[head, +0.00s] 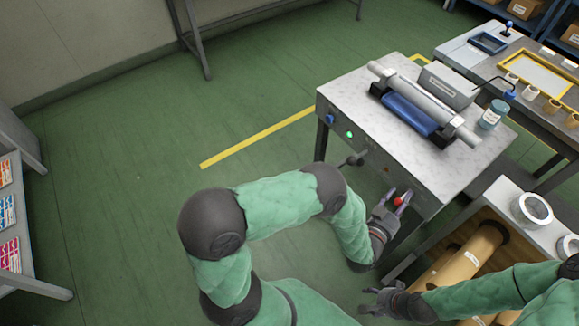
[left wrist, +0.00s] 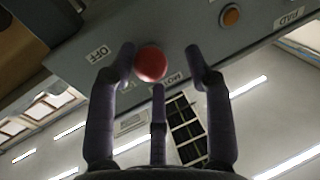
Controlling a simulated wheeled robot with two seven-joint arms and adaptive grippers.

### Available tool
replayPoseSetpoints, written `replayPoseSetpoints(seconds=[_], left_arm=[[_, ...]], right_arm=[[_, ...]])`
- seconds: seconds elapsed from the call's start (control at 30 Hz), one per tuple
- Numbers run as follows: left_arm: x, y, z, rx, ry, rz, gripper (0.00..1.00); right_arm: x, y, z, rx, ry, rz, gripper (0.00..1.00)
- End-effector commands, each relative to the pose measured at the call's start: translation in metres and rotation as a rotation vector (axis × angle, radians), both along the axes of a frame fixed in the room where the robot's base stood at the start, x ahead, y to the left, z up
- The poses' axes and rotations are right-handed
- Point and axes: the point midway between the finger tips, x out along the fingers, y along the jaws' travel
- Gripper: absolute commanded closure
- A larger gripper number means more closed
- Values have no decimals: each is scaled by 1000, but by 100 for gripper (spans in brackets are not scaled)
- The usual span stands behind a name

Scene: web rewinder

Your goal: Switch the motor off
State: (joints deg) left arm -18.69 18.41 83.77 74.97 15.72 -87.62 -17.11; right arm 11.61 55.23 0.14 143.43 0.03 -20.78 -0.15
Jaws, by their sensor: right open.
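A red round button (head: 398,202) sits on the front panel of the grey rewinder machine (head: 340,98). In the left wrist view the red button (left wrist: 151,64) is beside an OFF label (left wrist: 98,52), with a partly hidden label below it. My left gripper (head: 392,209) is at the panel. Its fingers (left wrist: 160,68) are spread and empty, with the red button showing between their tips; I cannot tell whether they touch it. My right gripper (head: 374,299) is open and empty, low in front of the shelf.
A green-lit button (head: 349,134), a blue knob (head: 330,119) and a crank handle (head: 355,159) are on the same machine front. An orange button (left wrist: 230,17) shows nearby. A shelf with cardboard rolls (head: 455,262) stands at right.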

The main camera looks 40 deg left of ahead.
Motion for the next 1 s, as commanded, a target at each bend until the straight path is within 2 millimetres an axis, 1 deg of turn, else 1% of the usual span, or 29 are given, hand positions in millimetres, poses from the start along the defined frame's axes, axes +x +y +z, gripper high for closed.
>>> replayPoseSetpoints(seconds=[0.03,0.17,0.27,0.4,0.63,0.8,1.0], left_arm=[[1,0,6,7,23,1,50],[2,0,12,35,113,0,50],[2,0,17,60,186,2,50],[3,0,23,91,288,2,50],[6,-2,28,131,410,4,50],[-28,-1,39,135,413,0,50],[-62,-1,53,135,411,-1,50]], right_arm=[[0,0,1,0,0,0,42],[0,0,7,0,0,0,42],[0,0,16,0,0,0,42],[0,0,32,0,0,0,42],[0,0,58,0,0,0,42],[0,0,70,0,0,0,42],[0,0,84,0,0,0,42]])
